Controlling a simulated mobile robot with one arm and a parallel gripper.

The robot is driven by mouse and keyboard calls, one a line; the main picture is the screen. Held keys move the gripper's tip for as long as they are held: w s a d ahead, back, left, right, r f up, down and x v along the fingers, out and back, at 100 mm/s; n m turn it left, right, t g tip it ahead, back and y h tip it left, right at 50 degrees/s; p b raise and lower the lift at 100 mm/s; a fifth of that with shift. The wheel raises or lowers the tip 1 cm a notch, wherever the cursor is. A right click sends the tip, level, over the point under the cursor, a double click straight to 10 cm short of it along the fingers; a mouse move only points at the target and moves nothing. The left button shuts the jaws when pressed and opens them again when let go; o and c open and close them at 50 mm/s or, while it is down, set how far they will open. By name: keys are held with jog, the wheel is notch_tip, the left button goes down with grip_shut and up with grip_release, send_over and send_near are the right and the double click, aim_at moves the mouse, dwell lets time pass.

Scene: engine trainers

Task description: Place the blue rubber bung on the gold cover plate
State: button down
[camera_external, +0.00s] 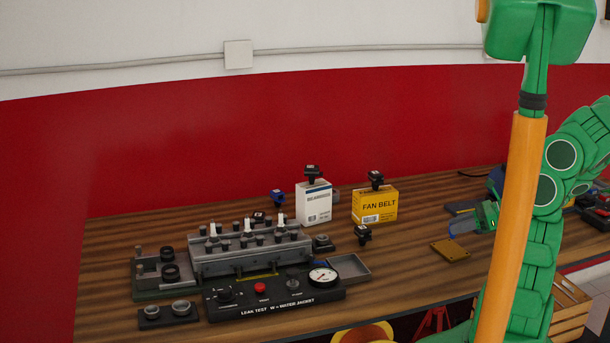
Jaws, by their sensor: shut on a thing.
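The gold cover plate (451,249) lies flat on the wooden bench, right of the middle. My gripper (461,228) is just above and slightly right of the plate, with its fingers pointing left. It is shut on a small blue thing, which I take to be the blue rubber bung (465,229); its shape is hard to make out at this size. The bung appears to be held above the plate, but I cannot tell the exact gap.
A grey cylinder head (250,262) and a black leak test panel (275,299) fill the left of the bench (405,285). A white box (314,206) and a yellow fan belt box (375,206) stand behind. A blue-topped knob (277,197) stands near the head. An empty grey tray (349,268) lies left of the plate.

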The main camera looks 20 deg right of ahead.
jog(key=shift+w+f, duration=0.3)
jog(key=shift+f, duration=0.2)
jog(key=shift+d+f, duration=0.1)
jog(key=shift+f, duration=1.3)
jog(key=shift+f, duration=0.1)
jog(key=c, duration=0.9)
grip_release()
